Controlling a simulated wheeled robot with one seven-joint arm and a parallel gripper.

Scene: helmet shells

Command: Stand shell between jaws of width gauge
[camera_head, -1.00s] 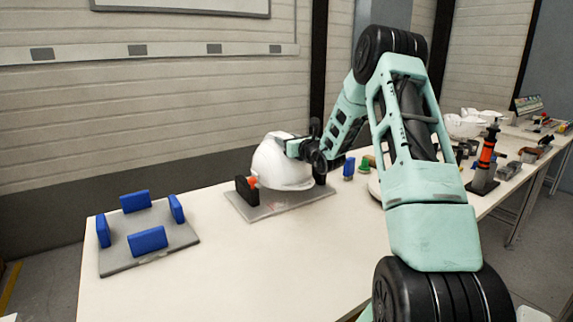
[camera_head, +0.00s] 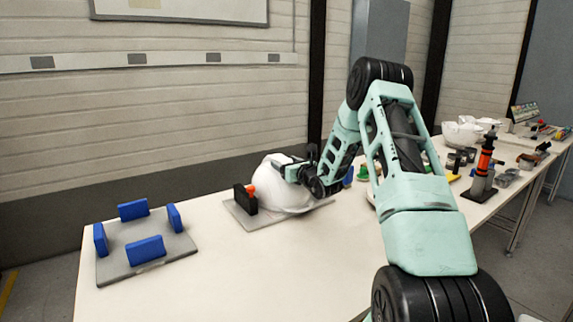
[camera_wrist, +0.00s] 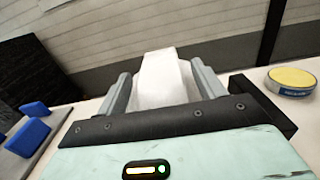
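The white helmet shell (camera_head: 287,196) is low over the width gauge's grey plate (camera_head: 237,215) and looks to touch it; the exact contact is hidden. A black gauge jaw (camera_head: 243,200) with a red-orange part stands at the shell's left. The other jaw is hidden behind the shell and my arm. My gripper (camera_head: 292,170) is at the shell's upper right. In the wrist view, the two grey fingers of my gripper (camera_wrist: 162,85) stand on either side of a narrow white part of the shell (camera_wrist: 160,75), and look closed on it.
A grey plate with several upright blue blocks (camera_head: 146,250) stands at the table's left. A red-and-black tool on a stand (camera_head: 485,165) and other parts stand right of my arm. A round yellow-topped item (camera_wrist: 292,80) shows in the wrist view. The front table is clear.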

